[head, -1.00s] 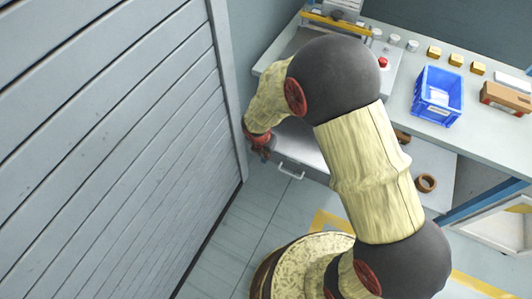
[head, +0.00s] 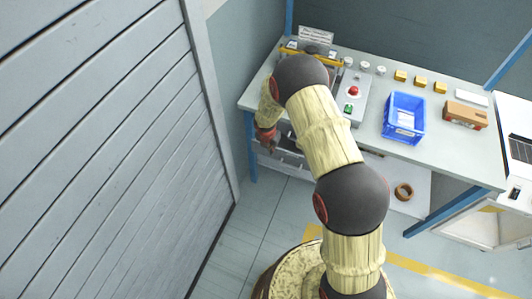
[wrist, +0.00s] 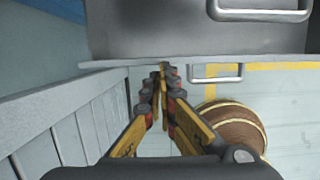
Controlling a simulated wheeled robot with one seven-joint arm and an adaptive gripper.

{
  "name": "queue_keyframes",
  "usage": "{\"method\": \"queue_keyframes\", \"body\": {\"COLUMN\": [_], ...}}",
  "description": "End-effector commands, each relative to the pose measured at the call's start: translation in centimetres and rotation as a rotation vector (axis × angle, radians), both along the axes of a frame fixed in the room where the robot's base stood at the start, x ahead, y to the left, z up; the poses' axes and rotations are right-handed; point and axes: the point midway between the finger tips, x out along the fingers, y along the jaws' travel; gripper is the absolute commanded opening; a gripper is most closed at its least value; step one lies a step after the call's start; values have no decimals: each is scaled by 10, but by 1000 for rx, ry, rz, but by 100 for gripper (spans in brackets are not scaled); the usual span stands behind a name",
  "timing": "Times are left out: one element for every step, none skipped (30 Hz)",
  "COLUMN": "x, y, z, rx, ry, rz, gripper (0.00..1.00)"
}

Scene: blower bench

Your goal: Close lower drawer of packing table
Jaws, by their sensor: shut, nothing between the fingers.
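The packing table (head: 349,179) stands ahead, with its drawers (head: 288,157) under the left end, partly hidden by my arm. In the wrist view an upper handle (wrist: 258,11) hangs at the top right. Below it a grey surface ends in a pale front edge (wrist: 270,60), with the lower drawer's handle (wrist: 215,73) sticking out under it. I cannot tell exactly how far the lower drawer stands out. My gripper (head: 266,146) is shut and empty at the drawers' left side. In the wrist view its fingertips (wrist: 164,74) meet at the pale edge, left of the lower handle; contact is unclear.
A slatted wall (head: 110,150) runs close along the left. A blue table leg (head: 251,150) stands left of the drawers. A blue bin (head: 404,117) and a brown box (head: 465,115) sit on the tabletop; a tape roll (head: 403,192) lies on the shelf. The floor in front is clear.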

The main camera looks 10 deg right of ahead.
Motion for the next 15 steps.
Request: {"method": "queue_keyframes", "body": {"x": [5, 8, 11, 14, 16, 18, 20, 21, 22, 23, 24, 24, 25, 25, 25], "y": [-4, -7, -9, -11, -12, -14, -14, -15, -16, -17, -17, -18, -18, -18, -18], "z": [3, 2, 2, 2, 1, 1, 1, 1, 0, 0, 0, -1, -1, -1, -1], "rx": [0, 0, 0, 0, 0, -1, 0, 0, 1, 1, 1, 1, 0, 0, 0], "ry": [1, 1, 1, 1, 1, 1, 0, 0, 1, 1, 1, 1, 1, 1, 1], "rz": [-1, -2, -2, -1, 0, 0, 0, 0, 0, 0, 0, 0, 1, 1, 1], "gripper": [0, 0, 0, 0, 0, 0, 0, 0, 0, 0, 0, 0, 0, 0, 0]}}
